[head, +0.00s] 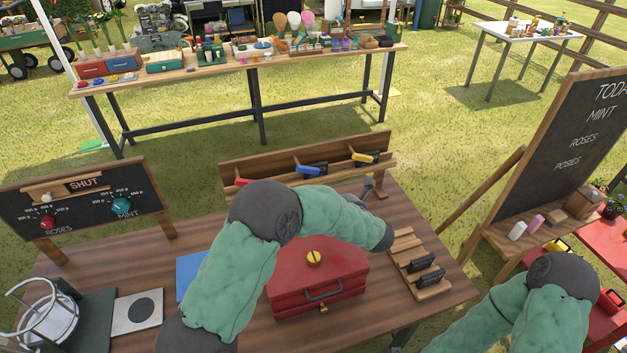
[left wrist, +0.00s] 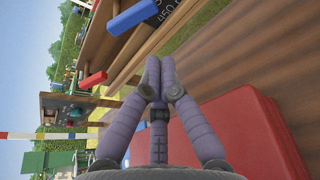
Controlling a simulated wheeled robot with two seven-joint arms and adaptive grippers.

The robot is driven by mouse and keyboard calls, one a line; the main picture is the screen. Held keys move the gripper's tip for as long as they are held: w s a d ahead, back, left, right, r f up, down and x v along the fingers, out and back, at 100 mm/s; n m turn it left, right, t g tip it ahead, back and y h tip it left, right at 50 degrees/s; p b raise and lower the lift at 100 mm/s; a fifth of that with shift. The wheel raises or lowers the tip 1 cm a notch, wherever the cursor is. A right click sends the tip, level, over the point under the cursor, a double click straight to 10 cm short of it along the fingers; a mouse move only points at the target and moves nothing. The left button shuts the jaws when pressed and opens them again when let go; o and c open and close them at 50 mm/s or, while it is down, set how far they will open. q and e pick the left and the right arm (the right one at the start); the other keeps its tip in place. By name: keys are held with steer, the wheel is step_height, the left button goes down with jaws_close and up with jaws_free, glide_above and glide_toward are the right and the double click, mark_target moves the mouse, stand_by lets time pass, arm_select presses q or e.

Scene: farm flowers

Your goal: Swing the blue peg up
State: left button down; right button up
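The blue peg (head: 308,170) sits on the wooden rack (head: 290,178) behind the red box, between the red peg (head: 241,182) and the yellow peg (head: 362,158). It lies roughly sideways, with a dark label beside it. In the left wrist view, the blue peg (left wrist: 132,17) is at the top and the red peg (left wrist: 92,80) at the left. My left gripper (left wrist: 160,62) has its fingertips together with nothing visible between them, apart from the blue peg. In the head view it shows small and dark (head: 368,186), in front of the rack's right end. My right gripper is out of view.
The red box (head: 318,280) with a yellow knob stands below my left forearm. A slotted wooden block (head: 420,262) with dark pieces is to its right. A dial board (head: 85,205) reading SHUT stands at left. A chalkboard (head: 560,150) stands at right.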

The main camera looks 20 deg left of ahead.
mark_target(308, 170)
arm_select(q)
steer(key=shift+a, duration=0.1)
steer(key=b+x, duration=0.2)
steer(key=x, duration=0.8)
stand_by(0.3)
